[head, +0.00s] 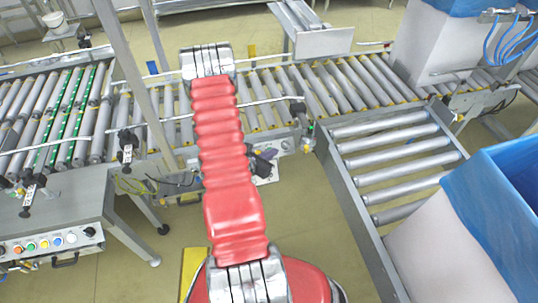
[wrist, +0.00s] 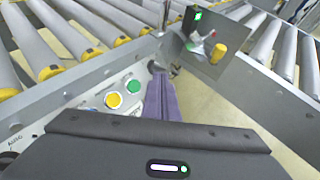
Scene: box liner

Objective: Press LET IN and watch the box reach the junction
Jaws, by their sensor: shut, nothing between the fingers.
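In the wrist view my gripper (wrist: 158,72) is shut and empty, its purple fingers together beside a grey panel with a green button (wrist: 133,86) and a yellow button (wrist: 114,100). I cannot read which one is LET IN, and I cannot tell whether the fingertips touch anything. In the head view my gripper (head: 264,163) shows partly behind my red arm. The panel (head: 268,174) is mostly hidden there. The junction (head: 322,128) of main and side rollers is empty.
Side rollers (head: 395,150) run toward a large blue-lined box (head: 480,230) at the right. Another button panel (head: 50,243) is at the lower left. Floor lies open between the conveyors.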

